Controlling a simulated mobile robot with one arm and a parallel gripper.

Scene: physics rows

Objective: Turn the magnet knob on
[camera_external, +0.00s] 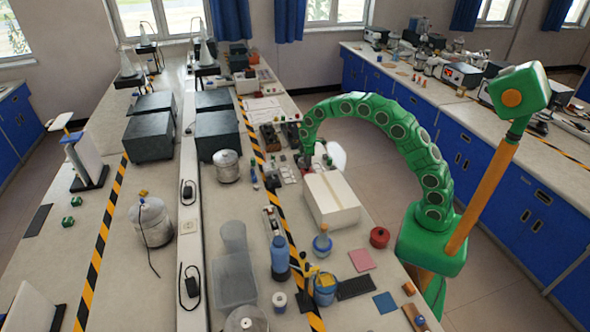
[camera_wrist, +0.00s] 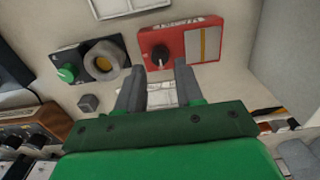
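In the wrist view, a red box (camera_wrist: 190,42) with a pale panel carries a black knob (camera_wrist: 160,54) with a white pointer. Left of it is a black unit (camera_wrist: 117,44) with a green knob (camera_wrist: 68,72) and a ring (camera_wrist: 103,58) with a yellowish centre. I see no readable label telling which knob is the magnet's. My gripper (camera_wrist: 158,68) is open and empty, its two grey fingers apart, just below the black knob in the picture; contact cannot be told. In the external view my gripper (camera_external: 303,160) is small, over the bench's right side.
A white carton (camera_external: 330,197) stands on the bench close to my arm. Blue bottles (camera_external: 280,255), a red round container (camera_external: 379,237) and a clear bin (camera_external: 234,278) stand nearer the camera. In the wrist view, a small dark cube (camera_wrist: 88,102) lies below the black unit.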

